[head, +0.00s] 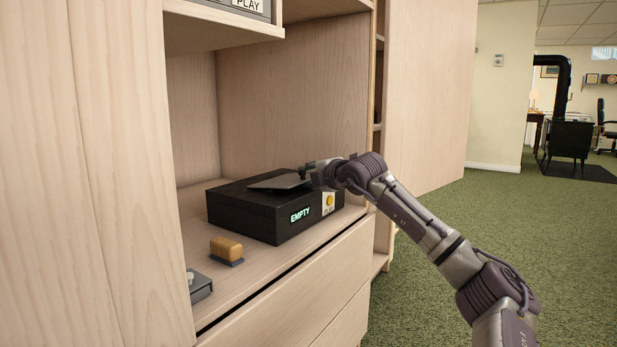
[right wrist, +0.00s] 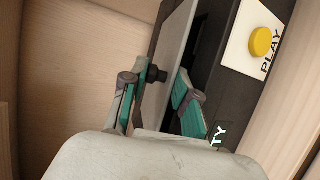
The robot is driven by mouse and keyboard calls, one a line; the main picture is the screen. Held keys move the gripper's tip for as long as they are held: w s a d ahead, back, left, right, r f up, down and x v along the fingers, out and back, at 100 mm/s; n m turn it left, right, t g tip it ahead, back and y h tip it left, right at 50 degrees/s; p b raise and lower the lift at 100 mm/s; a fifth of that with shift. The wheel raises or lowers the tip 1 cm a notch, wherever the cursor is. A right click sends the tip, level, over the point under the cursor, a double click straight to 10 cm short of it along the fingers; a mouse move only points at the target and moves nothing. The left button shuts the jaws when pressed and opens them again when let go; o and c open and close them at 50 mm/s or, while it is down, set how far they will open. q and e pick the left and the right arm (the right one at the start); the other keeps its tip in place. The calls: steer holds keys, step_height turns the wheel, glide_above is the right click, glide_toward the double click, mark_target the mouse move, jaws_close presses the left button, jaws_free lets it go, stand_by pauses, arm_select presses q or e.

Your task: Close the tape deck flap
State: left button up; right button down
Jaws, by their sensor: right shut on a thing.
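The black tape deck (head: 240,211) sits on the cabinet shelf. Its front shows a lit "EMPTY" display (head: 300,214) and a yellow button (head: 330,200) on a white plate. The dark grey flap (head: 274,182) on its top is raised at a shallow tilt. My right gripper (head: 305,172) is at the flap's right end. In the right wrist view the flap (right wrist: 178,45) is a grey panel, and my right gripper (right wrist: 159,80) has its fingers around a small black knob (right wrist: 157,74) on it. My left gripper is out of view.
A wooden block with a dark base (head: 227,249) and a grey box (head: 199,287) lie on the shelf left of the deck. An upper shelf (head: 215,25) overhangs, with a "PLAY" unit on it. Cabinet walls stand behind and left. Open green carpet (head: 480,240) lies right.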

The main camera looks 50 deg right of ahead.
steer(key=shift+f, duration=0.4)
steer(key=c, duration=1)
jaws_free()
steer(key=shift+w, duration=0.1)
steer(key=shift+r, duration=0.1)
steer(key=shift+s+a+r, duration=0.2)
steer(key=shift+s+r, duration=0.15)
steer(key=shift+s, duration=0.25)
steer(key=v, duration=0.6)
steer(key=shift+s, duration=0.4)
steer(key=shift+a+r, duration=0.1)
steer(key=shift+r, duration=0.05)
